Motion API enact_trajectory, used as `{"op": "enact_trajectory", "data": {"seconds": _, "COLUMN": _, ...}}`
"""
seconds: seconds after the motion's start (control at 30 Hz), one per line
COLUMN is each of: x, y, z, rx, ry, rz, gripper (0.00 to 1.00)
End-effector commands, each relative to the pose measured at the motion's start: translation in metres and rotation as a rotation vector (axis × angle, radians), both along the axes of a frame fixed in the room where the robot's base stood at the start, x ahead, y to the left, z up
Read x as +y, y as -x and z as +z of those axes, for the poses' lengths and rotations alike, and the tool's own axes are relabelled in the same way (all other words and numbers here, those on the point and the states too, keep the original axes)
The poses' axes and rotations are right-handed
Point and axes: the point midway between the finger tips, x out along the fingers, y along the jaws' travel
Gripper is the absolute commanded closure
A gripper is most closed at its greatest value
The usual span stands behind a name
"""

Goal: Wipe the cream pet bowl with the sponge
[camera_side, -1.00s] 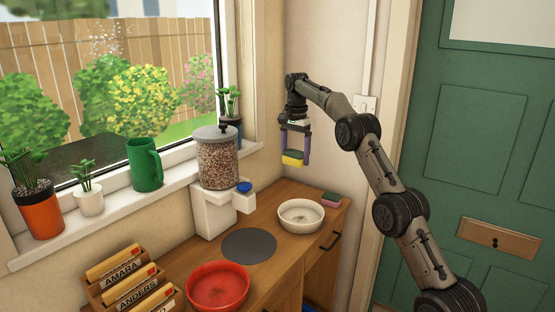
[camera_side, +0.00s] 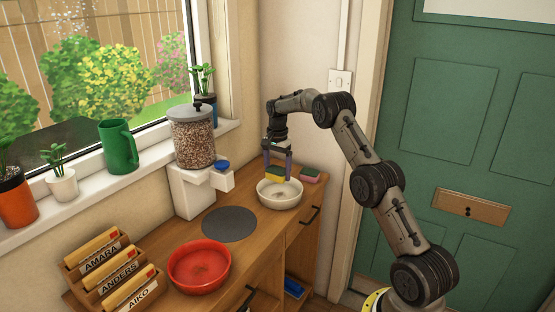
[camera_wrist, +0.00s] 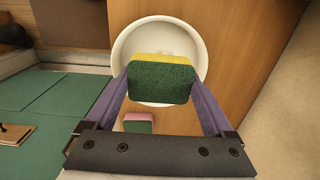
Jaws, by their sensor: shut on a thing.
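The cream pet bowl (camera_side: 279,196) stands upright on the wooden cabinet top, and it also shows in the wrist view (camera_wrist: 122,48). My gripper (camera_side: 277,173) is shut on the yellow sponge with a green pad (camera_wrist: 160,82). In the side view the sponge (camera_side: 274,173) is at the bowl's opening. In the wrist view it covers part of the bowl's inside and near rim. I cannot tell whether the sponge touches the bowl.
A pink and green sponge (camera_side: 310,175) lies right of the bowl. A dark round mat (camera_side: 229,224), a red bowl (camera_side: 199,267) and a wooden letter rack (camera_side: 70,265) are to the left. A kibble dispenser (camera_side: 192,140) stands behind the mat by the window.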

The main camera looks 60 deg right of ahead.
Motion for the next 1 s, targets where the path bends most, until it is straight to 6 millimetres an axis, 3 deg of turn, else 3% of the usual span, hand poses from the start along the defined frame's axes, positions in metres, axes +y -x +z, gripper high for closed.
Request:
{"op": "enact_trajectory", "data": {"seconds": 0.9, "x": 0.0, "y": 0.0, "z": -0.077, "rx": 0.002, "ry": -0.001, "rz": 0.0, "gripper": 0.57}}
{"op": "enact_trajectory", "data": {"seconds": 1.0, "x": -0.011, "y": -0.001, "z": -0.077, "rx": -0.001, "ry": 0.001, "rz": -0.002, "gripper": 0.57}}
